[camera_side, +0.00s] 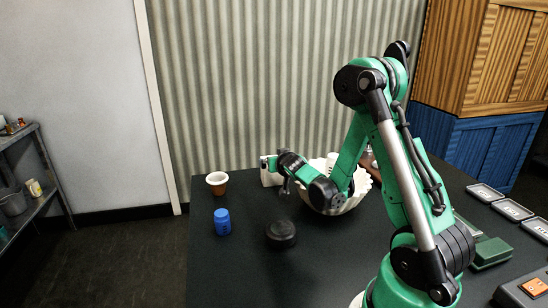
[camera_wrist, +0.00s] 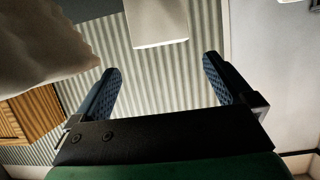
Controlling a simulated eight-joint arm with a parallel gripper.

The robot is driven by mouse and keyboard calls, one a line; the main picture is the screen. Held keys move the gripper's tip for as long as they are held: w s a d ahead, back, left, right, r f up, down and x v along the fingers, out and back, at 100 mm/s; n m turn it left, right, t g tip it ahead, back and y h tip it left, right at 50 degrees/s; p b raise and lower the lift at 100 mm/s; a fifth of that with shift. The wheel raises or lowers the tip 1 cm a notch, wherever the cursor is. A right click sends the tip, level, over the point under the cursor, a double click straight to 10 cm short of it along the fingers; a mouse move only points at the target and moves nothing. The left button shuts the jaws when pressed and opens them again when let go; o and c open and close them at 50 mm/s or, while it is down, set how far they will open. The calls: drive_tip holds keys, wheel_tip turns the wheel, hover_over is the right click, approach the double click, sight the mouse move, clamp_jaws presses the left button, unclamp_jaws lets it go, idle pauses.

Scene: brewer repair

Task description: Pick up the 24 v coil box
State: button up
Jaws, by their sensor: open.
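A plain white box (camera_side: 271,172) stands at the back of the dark table; no label is readable, so I cannot confirm that it is the 24 v coil box. A white box also shows at the top of the wrist view (camera_wrist: 157,24), beyond the fingertips. My gripper (camera_side: 284,187) is close to the box in the side view, and my arm hides part of it. In the wrist view my gripper (camera_wrist: 162,68) has its two blue pads wide apart, with nothing between them.
Trays (camera_side: 514,210) line the right. The front left table is clear.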

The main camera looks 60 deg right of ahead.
drive_tip(key=x, duration=0.9)
drive_tip(key=shift+w+f, duration=0.2)
drive_tip(key=shift+w, duration=0.15)
drive_tip(key=c, duration=1.3)
